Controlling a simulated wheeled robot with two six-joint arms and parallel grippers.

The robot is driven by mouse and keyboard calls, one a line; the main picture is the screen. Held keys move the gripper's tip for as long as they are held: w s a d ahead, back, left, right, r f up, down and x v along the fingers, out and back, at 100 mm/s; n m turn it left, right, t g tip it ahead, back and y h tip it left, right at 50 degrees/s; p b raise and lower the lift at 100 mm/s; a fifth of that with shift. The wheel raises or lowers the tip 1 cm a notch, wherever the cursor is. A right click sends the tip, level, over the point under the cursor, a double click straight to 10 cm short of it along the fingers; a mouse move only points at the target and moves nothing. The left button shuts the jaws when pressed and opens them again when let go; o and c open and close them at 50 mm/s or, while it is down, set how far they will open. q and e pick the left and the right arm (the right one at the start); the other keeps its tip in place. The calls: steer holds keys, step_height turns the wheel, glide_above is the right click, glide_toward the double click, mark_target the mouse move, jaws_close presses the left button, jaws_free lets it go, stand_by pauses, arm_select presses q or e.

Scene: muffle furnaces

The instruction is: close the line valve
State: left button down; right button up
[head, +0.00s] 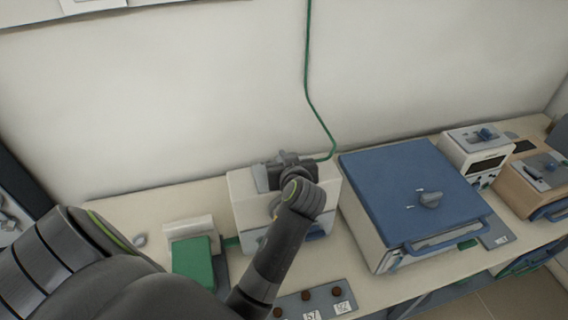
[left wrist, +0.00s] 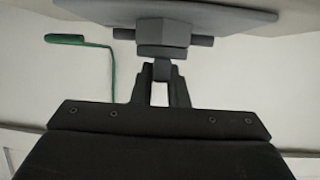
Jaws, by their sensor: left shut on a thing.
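My left gripper (head: 285,160) is over the top of a small cream box, with my arm and wrist covering much of it. In the left wrist view, the gripper (left wrist: 161,78) is shut on the narrow grey stem of a fitting. The fitting, which looks like the line valve (left wrist: 163,33), has a grey hexagonal body with a dark bar through it and sits against a grey plate (left wrist: 225,17). In the head view the valve is mostly hidden behind my gripper. The handle's angle cannot be told. My right gripper is not in view.
A green line (head: 309,80) runs down the wall to the cream box (head: 245,212). A large blue-topped furnace (head: 400,175) stands close to the right. A green block (head: 193,262) is at the left, and a panel with brown knobs (head: 325,296) is in front.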

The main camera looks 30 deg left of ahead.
arm_select(q)
steer(key=shift+n+g+y, duration=0.3)
steer(key=shift+n+y, duration=0.2)
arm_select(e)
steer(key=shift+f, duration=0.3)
arm_select(q)
steer(key=c, duration=1.4)
jaws_free()
steer(key=shift+w, duration=0.1)
steer(key=shift+c, duration=0.2)
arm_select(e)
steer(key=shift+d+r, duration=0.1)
